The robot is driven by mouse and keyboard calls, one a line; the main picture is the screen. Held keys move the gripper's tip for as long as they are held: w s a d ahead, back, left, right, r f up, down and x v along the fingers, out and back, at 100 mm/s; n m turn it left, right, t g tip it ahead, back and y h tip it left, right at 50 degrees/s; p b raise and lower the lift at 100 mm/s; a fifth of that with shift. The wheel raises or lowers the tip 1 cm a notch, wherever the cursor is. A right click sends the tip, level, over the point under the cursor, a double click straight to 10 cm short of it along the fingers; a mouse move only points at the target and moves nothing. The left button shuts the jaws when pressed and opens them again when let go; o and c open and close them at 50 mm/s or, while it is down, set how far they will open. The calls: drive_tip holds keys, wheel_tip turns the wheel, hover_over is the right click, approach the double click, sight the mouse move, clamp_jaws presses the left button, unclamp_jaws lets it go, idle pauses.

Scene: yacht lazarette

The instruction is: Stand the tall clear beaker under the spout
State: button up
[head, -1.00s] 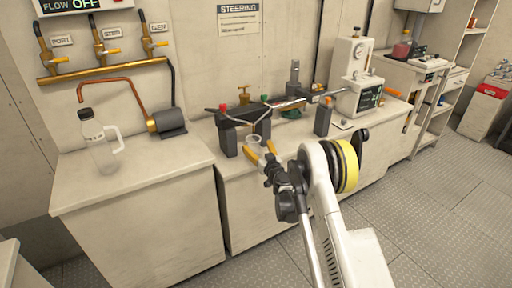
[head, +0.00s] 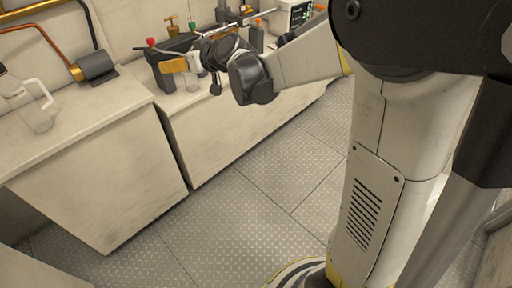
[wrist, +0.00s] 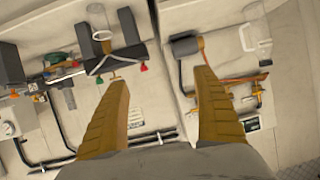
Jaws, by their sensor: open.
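A tall clear vessel with a side handle and a dark top (head: 35,108) stands upright on the left counter; I take it for the beaker. It also shows in the wrist view (wrist: 256,35), at upper right. The copper spout pipe (head: 47,38) comes from the wall above that counter; its tip is cut off in the head view, but the pipe shows in the wrist view (wrist: 238,78). My gripper (wrist: 160,80) is open and empty, its yellow fingers apart. In the head view my gripper (head: 183,63) is over the other counter, right of the vessel.
A narrow gap separates the counters. The metal floor (head: 235,215) in front is clear.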

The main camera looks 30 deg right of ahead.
drive_tip(key=s+d+f+m+g+h, duration=0.1)
drive_tip(key=s+d+f, duration=0.1)
drive_tip(key=s, duration=0.9)
drive_tip(key=s+d+f+m+g+h, duration=0.1)
drive_tip(key=s+d+f+g+h, duration=0.1)
drive_tip(key=s, duration=1)
drive_tip(key=s+d+f+m+g+h, duration=0.1)
drive_tip(key=s+d+f+g+h, duration=0.1)
drive_tip(key=s, duration=1)
drive_tip(key=shift+d, duration=0.55)
drive_tip(key=shift+f, duration=0.1)
